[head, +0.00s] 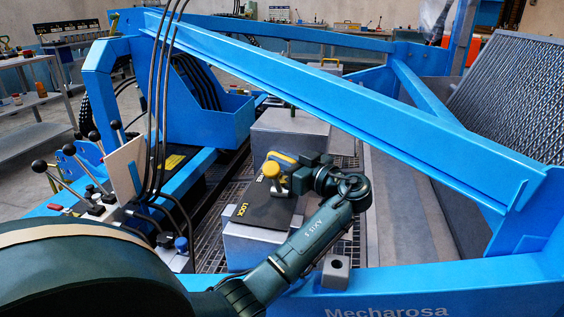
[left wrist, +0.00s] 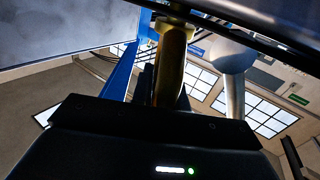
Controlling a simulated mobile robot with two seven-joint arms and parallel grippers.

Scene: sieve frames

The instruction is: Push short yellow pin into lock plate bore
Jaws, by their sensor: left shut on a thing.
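The dark lock plate (head: 262,208), marked LOCK in yellow, lies on a grey metal block in the middle of the head view. My left gripper (head: 284,174) is at the far end of this plate, shut on the short yellow pin (head: 271,169). In the left wrist view the yellow pin (left wrist: 171,66) runs up from the dark gripper body to a dark edge at the top. The bore is hidden, and I cannot tell how far the pin sits in it. My right gripper is not in view.
A blue frame beam (head: 330,75) crosses above and behind the gripper. Black hoses (head: 160,110) hang at the left, near several ball-topped levers (head: 40,166). A second grey block (head: 290,132) stands behind. A small grey block (head: 336,272) sits on the front blue rail.

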